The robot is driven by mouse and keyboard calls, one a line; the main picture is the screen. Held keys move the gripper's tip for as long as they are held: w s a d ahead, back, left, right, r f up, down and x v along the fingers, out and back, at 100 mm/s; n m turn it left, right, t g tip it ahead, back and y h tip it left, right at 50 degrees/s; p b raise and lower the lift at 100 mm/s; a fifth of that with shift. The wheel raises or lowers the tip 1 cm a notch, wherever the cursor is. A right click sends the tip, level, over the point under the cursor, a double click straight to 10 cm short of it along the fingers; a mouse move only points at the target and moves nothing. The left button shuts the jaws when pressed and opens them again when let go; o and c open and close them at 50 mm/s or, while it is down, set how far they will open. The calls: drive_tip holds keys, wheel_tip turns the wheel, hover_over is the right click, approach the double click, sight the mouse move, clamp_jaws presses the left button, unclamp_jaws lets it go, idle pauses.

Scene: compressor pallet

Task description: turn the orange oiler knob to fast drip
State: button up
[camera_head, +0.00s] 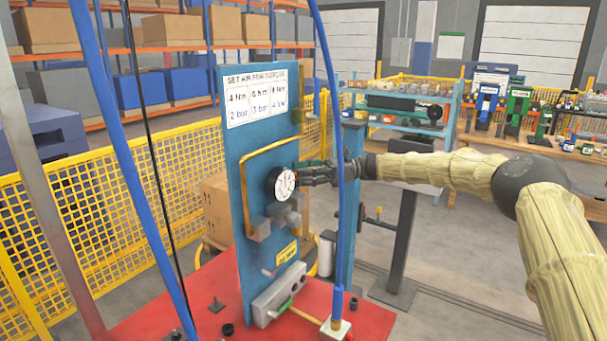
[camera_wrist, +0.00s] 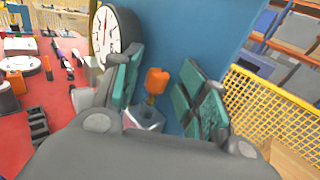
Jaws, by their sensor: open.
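The orange oiler knob (camera_wrist: 157,80) stands upright on a small stem above a grey fitting (camera_wrist: 147,115) in the wrist view. My gripper (camera_wrist: 162,92) is open, with one teal finger pad on each side of the knob. A gap shows between the knob and each pad in the picture; depth is hard to judge. In the head view my gripper (camera_head: 304,167) is at the blue panel (camera_head: 238,150), just behind the round gauge (camera_head: 281,183). I cannot make out the knob there; the gauge and gripper seem to hide it.
The white-faced gauge (camera_wrist: 107,36) is close beside the left finger in the wrist view. A brass pipe (camera_head: 262,147) loops over the panel. A blue hose (camera_head: 338,190) hangs in front of my wrist. The red pallet (camera_head: 165,318) carries a grey valve block (camera_head: 278,293).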

drive_tip(key=v, duration=0.8)
idle(0.4)
